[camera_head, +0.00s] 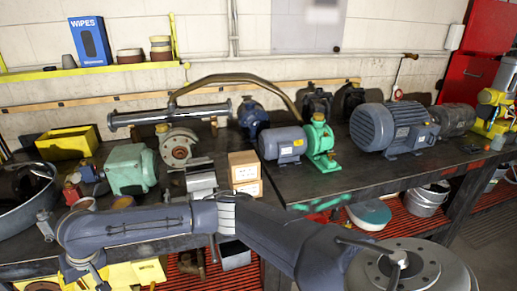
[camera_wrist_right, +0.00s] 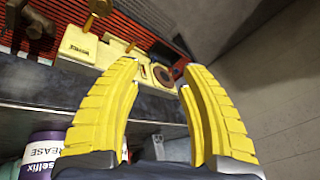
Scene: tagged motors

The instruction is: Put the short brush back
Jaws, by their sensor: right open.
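I cannot make out the short brush for certain in either view. A thin thing with a reddish-brown curved top (camera_head: 409,57) leans or hangs at the back wall on the right of the head view; it is too small to identify. My right gripper (camera_wrist_right: 158,75) is open in the right wrist view. Its two yellow ribbed fingers are well apart, with nothing held between them. A yellow tray or case (camera_wrist_right: 85,45) with small parts lies beyond the fingertips. In the head view a grey arm of mine crosses the front of the bench. My left gripper is not in view.
The dark workbench (camera_head: 300,190) is crowded with motors and pumps, including a blue motor (camera_head: 385,125) and green pump (camera_head: 320,143). Cardboard boxes (camera_head: 244,170) stand mid-bench. A grease can (camera_wrist_right: 42,155) is at lower left in the wrist view. Bare floor (camera_wrist_right: 275,90) shows right.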

